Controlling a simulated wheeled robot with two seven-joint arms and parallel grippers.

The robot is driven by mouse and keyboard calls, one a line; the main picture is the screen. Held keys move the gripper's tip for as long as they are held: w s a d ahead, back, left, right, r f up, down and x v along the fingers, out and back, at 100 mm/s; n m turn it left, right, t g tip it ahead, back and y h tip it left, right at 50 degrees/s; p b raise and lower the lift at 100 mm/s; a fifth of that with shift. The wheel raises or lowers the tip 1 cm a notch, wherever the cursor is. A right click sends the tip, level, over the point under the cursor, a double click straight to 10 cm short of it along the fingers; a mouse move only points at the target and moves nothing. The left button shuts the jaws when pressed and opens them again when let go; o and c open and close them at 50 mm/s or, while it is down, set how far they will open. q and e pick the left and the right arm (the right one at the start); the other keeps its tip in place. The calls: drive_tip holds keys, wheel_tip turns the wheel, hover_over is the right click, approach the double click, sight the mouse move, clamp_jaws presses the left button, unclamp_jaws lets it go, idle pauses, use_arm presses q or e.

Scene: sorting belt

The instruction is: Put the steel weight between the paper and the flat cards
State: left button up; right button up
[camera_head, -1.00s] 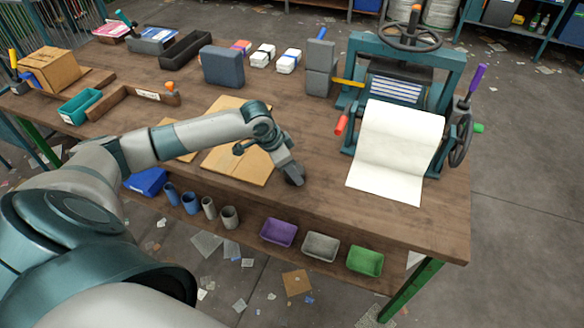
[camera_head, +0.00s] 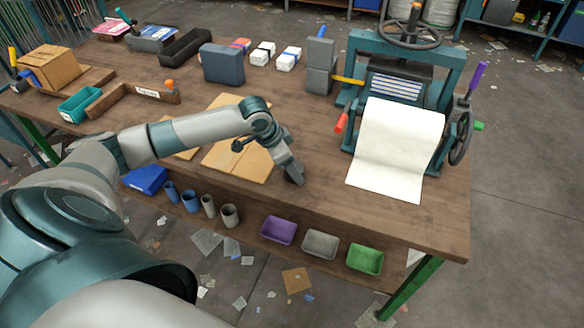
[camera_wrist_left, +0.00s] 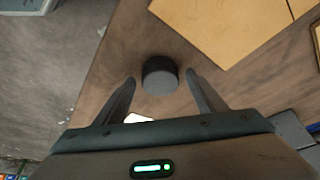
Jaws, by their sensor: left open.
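The steel weight, a short dark cylinder (camera_wrist_left: 160,74), stands on the wooden table, between and just beyond the fingertips in the left wrist view. It is hidden behind the gripper in the head view. My left gripper (camera_head: 293,177) is open, pointing down near the table's front edge, with its fingers (camera_wrist_left: 160,84) on either side of the weight's near part and no clear contact. The flat cards (camera_head: 240,160) are tan sheets lying just left of the gripper; they also show in the wrist view (camera_wrist_left: 235,25). The white paper (camera_head: 392,160) hangs from the press on the right.
The teal press (camera_head: 455,70) with wheels stands at the right. A strip of bare table (camera_head: 325,165) lies between cards and paper. Small bins, including a purple one (camera_head: 278,230), sit below the front edge.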

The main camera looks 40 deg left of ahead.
use_arm(q)
drive_tip(key=b+v, duration=0.1)
drive_tip(key=v, duration=1)
drive_tip(key=shift+r+b, duration=0.2)
drive_tip(key=shift+b, duration=0.1)
use_arm(e)
drive_tip(key=shift+t, duration=0.6)
drive_tip(key=w, duration=0.1)
drive_tip(key=w+a, duration=0.1)
drive_tip(key=w, duration=0.2)
drive_tip(key=shift+a+f, duration=0.35)
drive_tip(key=shift+f, duration=0.05)
drive_tip(key=shift+s, duration=0.15)
drive_tip(key=shift+d, duration=0.15)
